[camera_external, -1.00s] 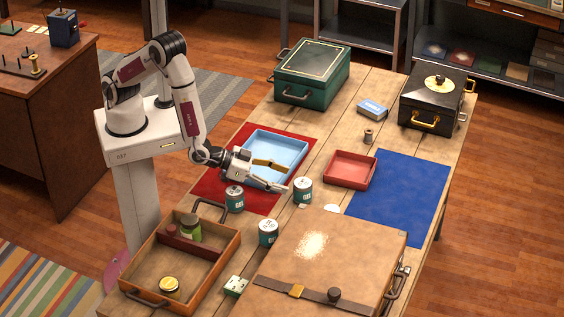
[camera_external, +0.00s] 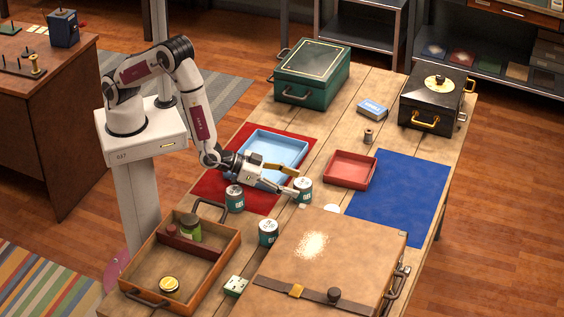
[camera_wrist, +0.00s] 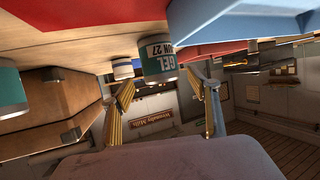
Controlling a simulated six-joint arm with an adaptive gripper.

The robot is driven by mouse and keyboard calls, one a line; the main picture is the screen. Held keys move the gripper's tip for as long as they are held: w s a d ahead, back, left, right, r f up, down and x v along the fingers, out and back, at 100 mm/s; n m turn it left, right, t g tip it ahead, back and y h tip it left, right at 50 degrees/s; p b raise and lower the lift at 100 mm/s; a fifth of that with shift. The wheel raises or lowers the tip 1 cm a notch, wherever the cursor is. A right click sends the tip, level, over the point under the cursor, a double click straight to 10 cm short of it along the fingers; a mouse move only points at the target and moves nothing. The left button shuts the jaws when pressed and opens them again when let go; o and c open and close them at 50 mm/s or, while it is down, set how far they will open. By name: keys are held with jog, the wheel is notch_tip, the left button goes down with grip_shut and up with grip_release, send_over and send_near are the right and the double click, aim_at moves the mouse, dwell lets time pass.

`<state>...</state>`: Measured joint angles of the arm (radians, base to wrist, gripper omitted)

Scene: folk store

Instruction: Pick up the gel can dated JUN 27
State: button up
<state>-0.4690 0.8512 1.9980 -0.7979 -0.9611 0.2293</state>
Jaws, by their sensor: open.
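The gel can labelled JUN 27 (camera_wrist: 160,60) is upright, with a teal body and white label; the wrist view is upside down. In the external view I take it to be the can (camera_external: 304,189) on the table beside the closed case. My gripper (camera_external: 297,182) is open, low over the table, with its fingertips at this can. In the wrist view the can shows between the two fingers of my gripper (camera_wrist: 171,88). I cannot tell whether either finger touches it. Two similar cans stand nearer, one on the red mat's edge (camera_external: 235,199) and one (camera_external: 268,233) by the case.
A blue tray (camera_external: 248,172) lies on the red mat behind my gripper. A red tray (camera_external: 371,171) stands right of the can. The large case (camera_external: 350,245) and a wooden tray (camera_external: 215,281) fill the near table. The blue mat (camera_external: 415,195) has free room.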

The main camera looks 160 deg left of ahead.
aim_at(303, 186)
jog(key=shift+x, duration=2.05)
jog(key=shift+s, duration=0.1)
jog(key=c, duration=1.3)
